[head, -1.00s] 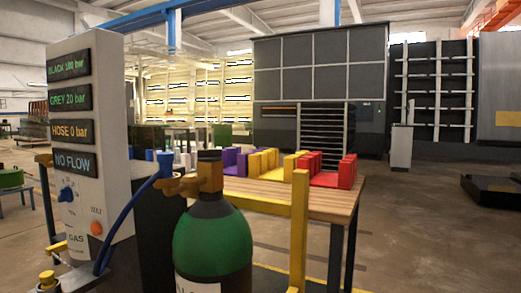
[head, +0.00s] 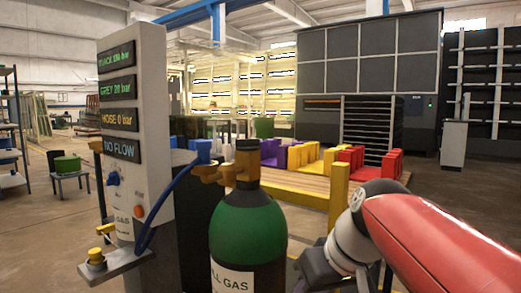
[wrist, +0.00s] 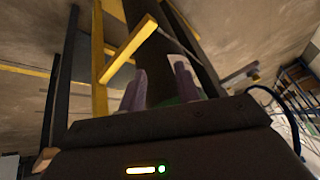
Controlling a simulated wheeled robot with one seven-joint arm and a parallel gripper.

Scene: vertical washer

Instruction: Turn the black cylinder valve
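The black cylinder (head: 248,240) stands upright in the head view, with a green shoulder and a white label. Its valve is a brass body (head: 228,176) with a dark round knob (head: 247,152) on top. A blue hose fitting (head: 203,150) joins the brass body at the left. My gripper (wrist: 158,72) is open in the wrist view, its two grey fingers apart with nothing held. A dark upright shape and bits of white and green show behind the fingers. In the head view, my gripper is low at the right, clear of the knob; its fingertips are unclear there.
A grey gas panel (head: 135,130) with readouts and knobs stands left of the cylinder. A yellow post (head: 338,200) rises right of it. Behind is a wooden table (head: 300,184) with purple, yellow and red blocks (head: 350,160).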

